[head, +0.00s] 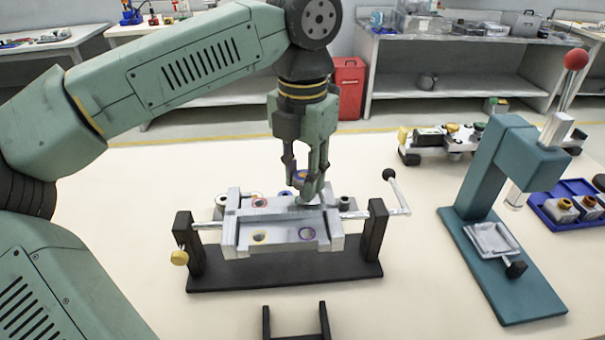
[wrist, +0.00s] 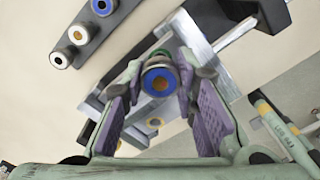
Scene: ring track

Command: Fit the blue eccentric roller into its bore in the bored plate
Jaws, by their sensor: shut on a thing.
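My gripper (head: 306,192) points down over the back right part of the bored plate (head: 285,221). It is shut on the blue eccentric roller (wrist: 158,82), whose blue-ringed end with a copper-coloured centre faces the wrist camera between the fingers. The roller (head: 300,175) also shows between the fingers in the head view. The plate is held in a dark-based fixture. Coloured bores show at its back left (head: 260,203), front left (head: 260,236) and front right (head: 307,234). The fingers hide the plate below them, so I cannot tell whether the roller touches it.
A dark rack (wrist: 88,36) with several ringed rollers lies at upper left in the wrist view. The fixture has a crank handle (head: 399,194) on its right and a yellow knob (head: 179,258). A teal press (head: 500,190) and blue tray (head: 567,219) stand further right.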

